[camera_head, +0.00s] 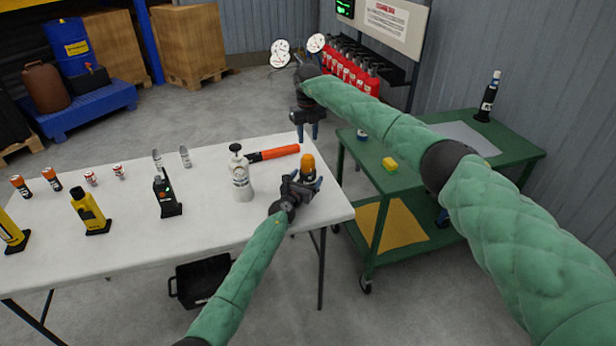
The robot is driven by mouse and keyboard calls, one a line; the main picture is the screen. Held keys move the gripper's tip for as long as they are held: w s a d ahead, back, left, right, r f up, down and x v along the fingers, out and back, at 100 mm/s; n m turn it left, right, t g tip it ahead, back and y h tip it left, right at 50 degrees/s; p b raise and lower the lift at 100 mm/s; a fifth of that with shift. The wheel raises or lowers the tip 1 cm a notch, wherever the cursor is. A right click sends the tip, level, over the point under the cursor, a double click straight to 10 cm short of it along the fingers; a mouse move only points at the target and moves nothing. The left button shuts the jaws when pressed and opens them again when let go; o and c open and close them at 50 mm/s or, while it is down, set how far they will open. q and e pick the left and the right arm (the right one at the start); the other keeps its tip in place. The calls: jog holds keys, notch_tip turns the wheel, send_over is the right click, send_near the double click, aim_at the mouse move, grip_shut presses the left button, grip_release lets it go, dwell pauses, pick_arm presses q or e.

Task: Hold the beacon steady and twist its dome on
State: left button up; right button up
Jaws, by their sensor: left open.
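The beacon (307,168) stands upright near the right end of the white table, with a rounded orange dome (307,160) at its top. I cannot tell whether the dome is seated or loose. My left gripper (304,184) is open, low at the beacon's near side, with its fingers beside the lower part; they hide the base, and contact cannot be told. My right gripper (308,132) points down, above and beyond the beacon. Its two blue fingers are apart with nothing visible between them.
On the white table (212,222), a white pump bottle (241,180) and an orange-black tool (274,154) are close left of the beacon. A black handheld device (166,197) is farther left. A green cart (470,166) with a yellow sponge (389,164) stands right.

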pick_arm(q)
jog(key=shift+w+d+r, duration=0.1)
jog(key=shift+w+d, duration=0.2)
jog(key=shift+w, duration=0.25)
jog(key=shift+w+f, duration=0.2)
jog(key=shift+w, duration=0.2)
